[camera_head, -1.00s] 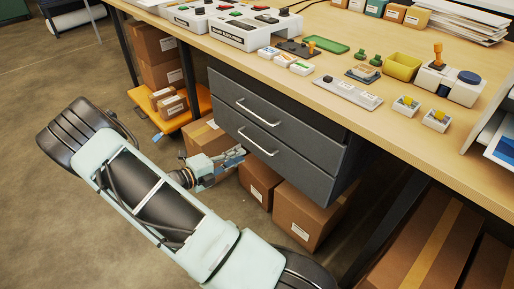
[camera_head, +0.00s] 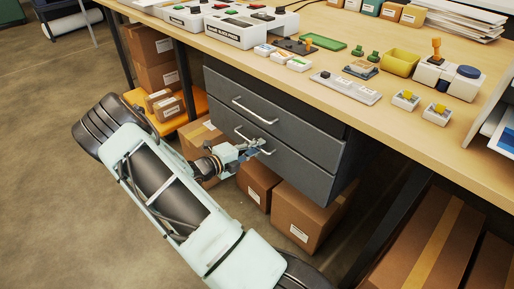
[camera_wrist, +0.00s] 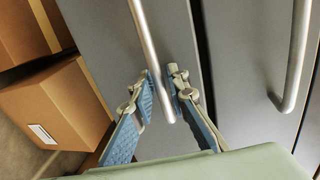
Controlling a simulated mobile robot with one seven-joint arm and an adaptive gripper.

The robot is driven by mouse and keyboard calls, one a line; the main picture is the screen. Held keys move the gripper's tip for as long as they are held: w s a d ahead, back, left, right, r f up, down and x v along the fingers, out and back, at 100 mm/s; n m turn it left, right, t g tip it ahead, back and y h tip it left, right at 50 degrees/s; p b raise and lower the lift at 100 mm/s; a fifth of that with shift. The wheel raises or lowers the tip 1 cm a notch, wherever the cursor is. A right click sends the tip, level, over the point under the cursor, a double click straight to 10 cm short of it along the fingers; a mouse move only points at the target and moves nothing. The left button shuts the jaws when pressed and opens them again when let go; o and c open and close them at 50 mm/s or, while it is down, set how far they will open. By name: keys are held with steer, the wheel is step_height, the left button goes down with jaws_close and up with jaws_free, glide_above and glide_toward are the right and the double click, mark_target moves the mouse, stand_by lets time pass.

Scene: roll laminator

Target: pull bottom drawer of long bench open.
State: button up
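The long bench (camera_head: 290,66) has a dark grey drawer unit under its top. The bottom drawer (camera_head: 300,171) looks flush with the top drawer (camera_head: 285,124). My gripper (camera_head: 259,146) is at the bottom drawer's silver bar handle (camera_head: 243,136), near its right end in the head view. In the wrist view, the bottom handle (camera_wrist: 147,35) passes between the two blue-padded fingertips of my gripper (camera_wrist: 163,84). The fingers are apart, with narrow gaps beside the bar; contact is not clear. The top drawer's handle (camera_wrist: 296,60) is to the right in the wrist view.
Cardboard boxes (camera_head: 298,215) stand on the floor right below the drawers; one box (camera_wrist: 57,110) also shows left in the wrist view. An orange shelf (camera_head: 172,122) with boxes is at the left. Floor in front of the drawers is open beside my arm.

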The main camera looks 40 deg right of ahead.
jaws_close()
